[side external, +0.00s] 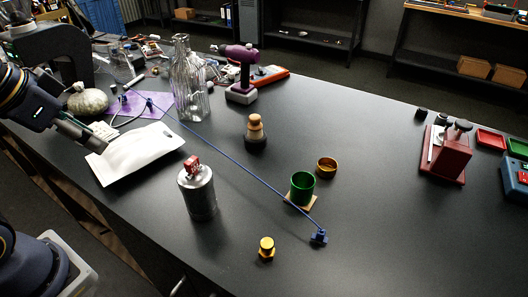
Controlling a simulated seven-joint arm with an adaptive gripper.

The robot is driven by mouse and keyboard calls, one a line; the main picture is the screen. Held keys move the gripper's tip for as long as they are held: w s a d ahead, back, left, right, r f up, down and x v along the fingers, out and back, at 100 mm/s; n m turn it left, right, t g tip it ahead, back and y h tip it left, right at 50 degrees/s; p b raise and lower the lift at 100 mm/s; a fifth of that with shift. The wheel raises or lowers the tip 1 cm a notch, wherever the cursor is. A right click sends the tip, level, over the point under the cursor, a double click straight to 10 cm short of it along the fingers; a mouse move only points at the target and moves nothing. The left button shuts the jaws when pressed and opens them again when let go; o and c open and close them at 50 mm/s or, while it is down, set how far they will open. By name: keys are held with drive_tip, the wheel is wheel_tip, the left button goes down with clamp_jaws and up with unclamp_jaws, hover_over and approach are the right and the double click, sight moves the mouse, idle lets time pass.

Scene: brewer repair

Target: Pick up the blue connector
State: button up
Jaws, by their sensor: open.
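A blue connector (319,237) sits on the dark table near its front edge, right of centre. A thin blue cable (235,162) runs from it diagonally back to the far left of the table. Small dark blue pieces (149,104) lie by the cable's far end; I cannot tell whether one is another connector.
A silver canister (197,193), yellow-capped piece (266,249), green cup (302,188) and brass ring (326,167) stand near the cable. A glass bottle (189,85) and white pouch (137,152) are at left. A red press (444,155) stands right. The table's right front is clear.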

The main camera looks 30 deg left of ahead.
drive_tip(key=w+d+r+m, duration=0.5)
drive_tip(key=w+r+m, duration=0.5)
drive_tip(key=m, duration=0.6)
drive_tip(key=m+g, duration=0.6)
drive_tip(key=m, duration=1.1)
hover_over(321, 234)
wheel_tip(321, 234, down, 16)
drive_tip(key=f, duration=1)
drive_tip(key=shift+w+a, duration=0.1)
drive_tip(key=shift+w, duration=0.1)
wheel_tip(321, 234, down, 6)
drive_tip(key=shift+s+r, duration=0.15)
drive_tip(key=shift+r, duration=0.05)
